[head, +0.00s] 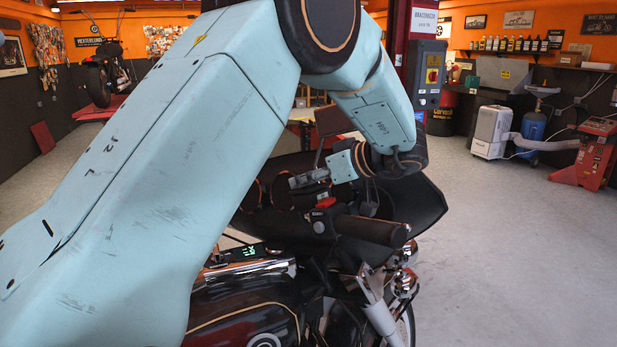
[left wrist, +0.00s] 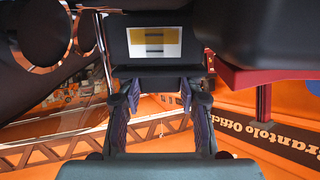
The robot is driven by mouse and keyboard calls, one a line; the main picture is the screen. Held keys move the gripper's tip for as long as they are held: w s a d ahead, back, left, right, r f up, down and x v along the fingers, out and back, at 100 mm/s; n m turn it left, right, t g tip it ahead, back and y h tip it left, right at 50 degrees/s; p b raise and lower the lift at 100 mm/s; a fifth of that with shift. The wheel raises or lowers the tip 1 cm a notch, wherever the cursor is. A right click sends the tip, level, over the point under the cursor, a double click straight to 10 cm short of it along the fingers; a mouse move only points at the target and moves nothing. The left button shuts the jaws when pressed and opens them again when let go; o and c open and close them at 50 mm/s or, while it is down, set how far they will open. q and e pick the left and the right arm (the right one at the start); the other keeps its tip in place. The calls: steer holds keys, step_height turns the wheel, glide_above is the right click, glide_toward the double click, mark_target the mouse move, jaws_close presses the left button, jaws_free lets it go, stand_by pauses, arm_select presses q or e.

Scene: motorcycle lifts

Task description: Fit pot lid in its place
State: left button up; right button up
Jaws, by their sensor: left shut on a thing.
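My left gripper (head: 308,179) reaches over the front of the motorcycle, above the handlebar. It is shut on a dark rectangular piece, which looks like the pot lid (left wrist: 160,72). In the left wrist view the two fingers (left wrist: 160,100) stand on either side of it, and a white label with yellow patches shows on the dark part above. In the head view the lid is too small to tell apart from the fingers. The pot itself cannot be made out clearly near the handlebar controls (head: 320,217). My right gripper is not in view.
The handlebar grip (head: 371,231), a red switch (head: 326,203) and the dark fairing (head: 420,205) lie close around and below the left gripper. A round gauge rim (left wrist: 40,35) is near it in the left wrist view. The grey floor (head: 520,260) at right is free.

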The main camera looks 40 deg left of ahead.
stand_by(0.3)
arm_select(q)
steer(key=o, duration=1.2)
steer(key=v, duration=1.2)
steer(key=shift+f, duration=0.15)
